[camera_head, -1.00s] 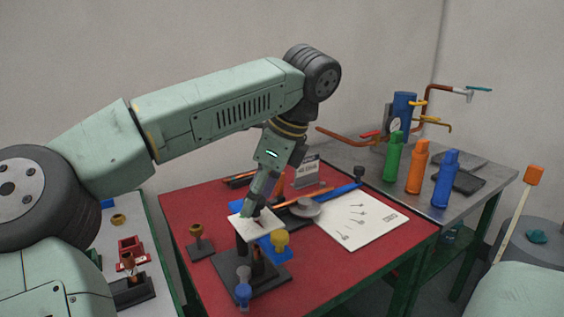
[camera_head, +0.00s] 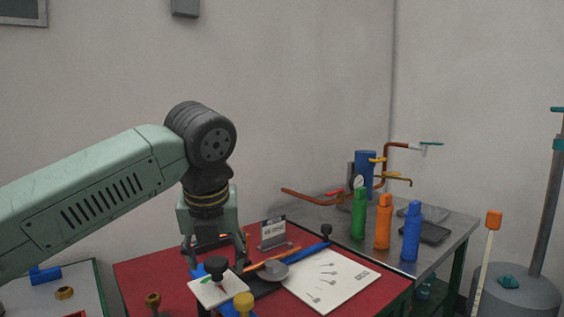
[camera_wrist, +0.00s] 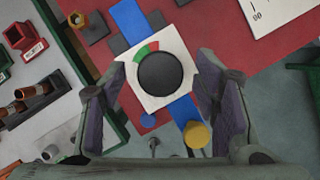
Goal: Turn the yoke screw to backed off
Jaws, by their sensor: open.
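A round black knob, which looks like the yoke screw (camera_wrist: 160,73), sits on a square white plate with a green and red arc. It also shows in the head view (camera_head: 216,266) above the white plate (camera_head: 218,292) on the red table. My gripper (camera_wrist: 159,76) points down with its two fingers apart, one on each side of the knob in the wrist view. In the head view my gripper (camera_head: 215,258) hangs over the knob. I cannot tell whether the fingers touch it. The knob's pointer mark, if any, is not visible.
A yellow knob (camera_wrist: 196,134) and a blue bar (camera_wrist: 131,22) are close to the plate. Green, orange and blue bottles (camera_head: 383,222) stand on the grey table.

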